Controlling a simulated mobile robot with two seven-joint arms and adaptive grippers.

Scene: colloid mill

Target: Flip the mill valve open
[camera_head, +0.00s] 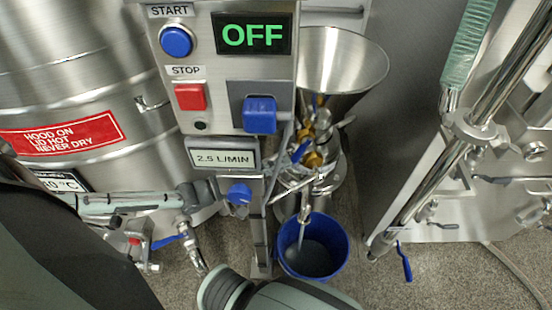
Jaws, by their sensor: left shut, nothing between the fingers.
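The mill has a steel hopper (340,62) on top, with brass and steel fittings (313,158) below it. A small blue lever (301,151) shows at these fittings, partly hidden by the control panel; I cannot tell how far it is turned. A steel outlet (304,210) points down into the blue bucket. My right gripper is not seen.
The control panel (213,90) reads OFF and stands left of the hopper. A blue bucket (342,262) sits on the floor below the mill. A steel tank (75,75) is at left. Steel piping (425,195) with a blue-handled valve (404,262) is at right.

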